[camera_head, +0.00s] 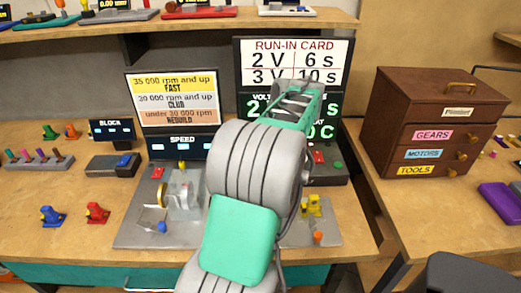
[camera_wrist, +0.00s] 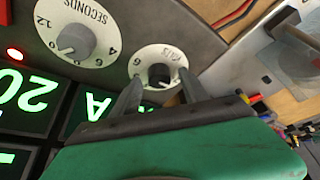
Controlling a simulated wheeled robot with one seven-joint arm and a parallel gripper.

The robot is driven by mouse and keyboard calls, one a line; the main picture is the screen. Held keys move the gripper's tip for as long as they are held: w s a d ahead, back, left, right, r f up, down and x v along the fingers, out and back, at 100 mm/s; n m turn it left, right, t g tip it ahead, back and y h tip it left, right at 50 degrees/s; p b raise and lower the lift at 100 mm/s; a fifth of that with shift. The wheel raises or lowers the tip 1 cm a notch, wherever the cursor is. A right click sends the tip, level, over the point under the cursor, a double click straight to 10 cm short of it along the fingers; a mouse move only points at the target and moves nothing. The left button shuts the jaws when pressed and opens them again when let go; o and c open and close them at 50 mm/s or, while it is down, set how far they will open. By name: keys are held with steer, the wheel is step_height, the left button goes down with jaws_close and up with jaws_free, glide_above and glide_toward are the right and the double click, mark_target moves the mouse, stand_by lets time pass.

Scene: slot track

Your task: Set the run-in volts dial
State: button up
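The volts dial (camera_wrist: 144,57) is a round white scale with a dark knob (camera_wrist: 160,75) in the wrist view; its lettering is only partly readable. My gripper (camera_wrist: 160,77) is open, with one fingertip on either side of the volts knob. A gap shows between the fingers and the knob; I cannot tell how deep the fingers reach. The seconds dial (camera_wrist: 93,16), with a grey knob, is up and left of it. In the head view my arm hides both dials. The run-in card (camera_head: 293,62) reads 2 V 6 s and 3 V 10 s.
A green-lit display (camera_wrist: 35,100) lies beside the dials, with a red light near it. In the head view a speed panel (camera_head: 181,144) and a motor rig stand left of my arm. A drawer chest (camera_head: 433,120) stands to the right.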

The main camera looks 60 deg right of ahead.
steer(key=p+v, duration=0.1)
steer(key=v, duration=0.6)
steer(key=shift+s+r+p, duration=0.2)
steer(key=shift+r+p, duration=0.15)
steer(key=shift+p, duration=0.05)
steer(key=shift+a, duration=0.1)
